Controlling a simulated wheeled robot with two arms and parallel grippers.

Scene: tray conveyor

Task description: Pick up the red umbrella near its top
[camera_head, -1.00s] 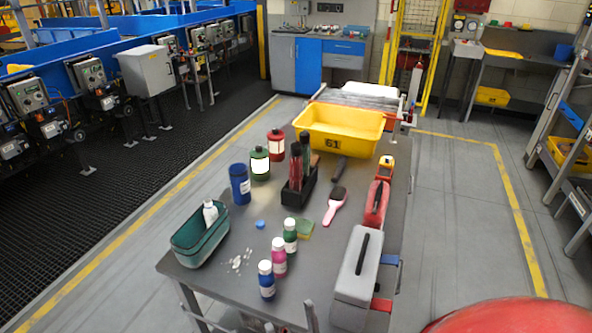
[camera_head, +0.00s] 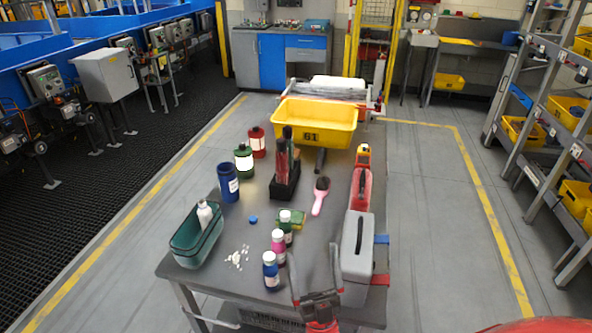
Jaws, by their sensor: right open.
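A black stand (camera_head: 284,188) on the grey table holds slim upright items. A dark red one, which looks like the red umbrella (camera_head: 281,160), stands in it with a dark item (camera_head: 288,133) close beside it. Their lower ends are hidden in the stand. My right gripper (camera_head: 315,272) is at the front edge of the table, open with nothing between its fingers. It is well in front of the stand and apart from it. My left gripper is not in view.
Blue (camera_head: 271,270), pink (camera_head: 278,246) and green-labelled (camera_head: 286,229) bottles stand between my right gripper and the stand. A grey box (camera_head: 357,255), red case (camera_head: 361,190) and pink brush (camera_head: 320,197) lie to the right. A yellow bin (camera_head: 315,125) is behind; a teal basket (camera_head: 197,240) is front left.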

